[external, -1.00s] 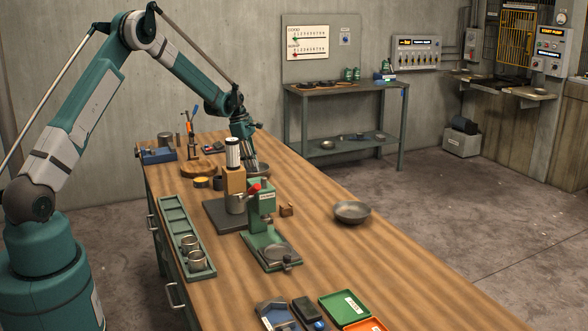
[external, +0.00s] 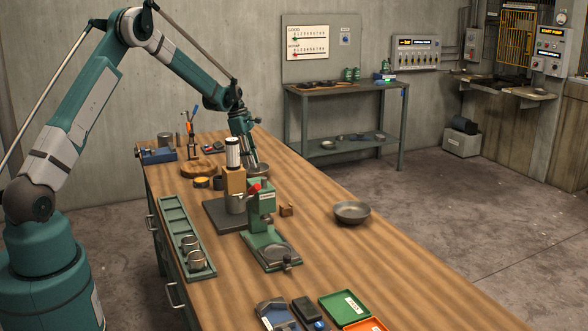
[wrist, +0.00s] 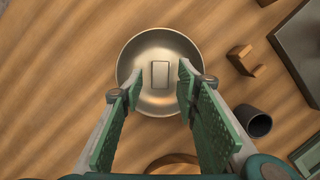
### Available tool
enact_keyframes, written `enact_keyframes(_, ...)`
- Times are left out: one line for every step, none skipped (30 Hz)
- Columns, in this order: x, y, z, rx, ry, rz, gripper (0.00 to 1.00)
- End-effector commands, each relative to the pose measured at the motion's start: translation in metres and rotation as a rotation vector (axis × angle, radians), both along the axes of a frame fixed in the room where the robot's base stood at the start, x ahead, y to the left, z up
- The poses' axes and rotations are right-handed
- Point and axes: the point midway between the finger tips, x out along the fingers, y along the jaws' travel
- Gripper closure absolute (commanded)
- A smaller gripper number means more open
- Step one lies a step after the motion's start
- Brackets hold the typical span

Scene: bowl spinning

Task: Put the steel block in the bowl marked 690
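A steel block (wrist: 160,74) lies inside a round metal bowl (wrist: 133,52) in the wrist view. The same bowl shows in the external view (external: 264,172), partly behind other things, at the far part of the bench. My gripper (wrist: 161,80) is open over the bowl, with one finger on each side of the block and a gap to it on both sides. In the external view my gripper (external: 252,160) points down at the bowl. A second metal bowl (external: 352,212) stands at the bench's right edge and looks empty. I can read no number on either bowl.
A small wooden block (external: 286,210) and a dark cup (wrist: 254,121) are near. The bench's right side is mostly clear.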

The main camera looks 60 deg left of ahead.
Motion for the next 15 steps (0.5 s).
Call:
enact_keyframes(-0.002, 0.001, 0.008, 0.0, 0.0, 0.0, 0.69)
enact_keyframes(-0.003, 0.002, 0.012, 0.0, 0.0, 0.0, 0.69)
enact_keyframes(-0.004, 0.003, 0.018, 0.0, 0.0, 0.0, 0.69)
enact_keyframes(-0.005, 0.005, 0.023, 0.0, 0.0, 0.001, 0.69)
enact_keyframes(-0.006, 0.006, 0.028, 0.0, 0.0, 0.001, 0.69)
enact_keyframes(-0.007, 0.007, 0.034, 0.0, 0.0, 0.001, 0.69)
enact_keyframes(-0.009, 0.008, 0.039, 0.0, 0.0, 0.001, 0.69)
enact_keyframes(-0.01, 0.009, 0.044, 0.0, 0.0, 0.001, 0.69)
enact_keyframes(-0.011, 0.01, 0.05, 0.0, 0.0, 0.001, 0.69)
enact_keyframes(-0.012, 0.011, 0.055, 0.0, 0.0, 0.001, 0.69)
enact_keyframes(-0.013, 0.012, 0.059, 0.0, 0.0, 0.002, 0.69)
enact_keyframes(-0.014, 0.013, 0.065, 0.0, 0.0, 0.002, 0.69)
enact_keyframes(-0.015, 0.013, 0.069, 0.0, 0.0, 0.002, 0.69)
enact_keyframes(-0.015, 0.014, 0.073, 0.0, 0.0, 0.001, 0.69)
enact_keyframes(-0.016, 0.015, 0.077, 0.0, 0.0, 0.001, 0.69)
